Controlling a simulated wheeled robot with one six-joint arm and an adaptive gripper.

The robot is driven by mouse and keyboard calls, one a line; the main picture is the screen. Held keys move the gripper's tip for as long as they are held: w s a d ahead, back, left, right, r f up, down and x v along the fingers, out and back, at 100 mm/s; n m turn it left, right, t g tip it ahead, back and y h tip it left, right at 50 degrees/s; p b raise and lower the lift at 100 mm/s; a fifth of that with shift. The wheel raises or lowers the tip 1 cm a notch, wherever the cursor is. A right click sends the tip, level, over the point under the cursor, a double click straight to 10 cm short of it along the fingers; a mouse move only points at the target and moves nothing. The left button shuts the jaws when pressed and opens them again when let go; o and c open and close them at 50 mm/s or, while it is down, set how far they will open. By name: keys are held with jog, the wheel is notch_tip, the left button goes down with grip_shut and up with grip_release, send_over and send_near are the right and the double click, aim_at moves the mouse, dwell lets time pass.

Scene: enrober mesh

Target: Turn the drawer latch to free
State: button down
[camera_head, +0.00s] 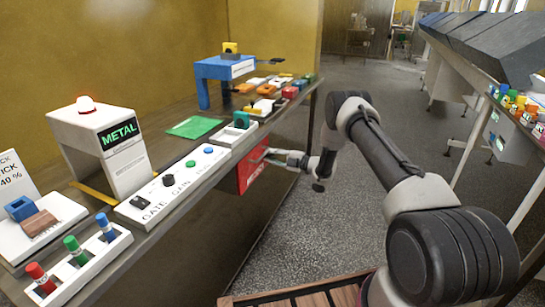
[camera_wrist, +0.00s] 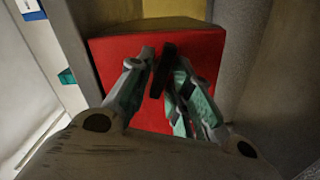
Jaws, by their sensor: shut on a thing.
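The red drawer (camera_head: 251,174) sits under the bench edge, with pale lettering on its front partly hidden by my gripper. It looks closed, though I cannot be sure. Its red front fills the middle of the wrist view (camera_wrist: 112,57). The latch, a dark bar (camera_wrist: 163,72), stands out from that front, nearly upright with its top leaning slightly right. My gripper (camera_head: 270,155) reaches the drawer front from the right. In the wrist view its fingers (camera_wrist: 164,58) are shut on the latch, one on each side. The latch is too small to make out in the head view.
Above the drawer, the bench carries a white panel with knobs (camera_head: 175,184), a white metal detector (camera_head: 103,140) and a green sheet (camera_head: 194,127). A blue arch (camera_head: 222,70) stands farther back. The floor right of the bench is open. Another bench stands at far right.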

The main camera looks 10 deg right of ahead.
jog(key=shift+f+n, duration=0.15)
jog(key=shift+n, duration=1.75)
jog(key=c, duration=1.5)
grip_release()
jog(key=v, duration=1.2)
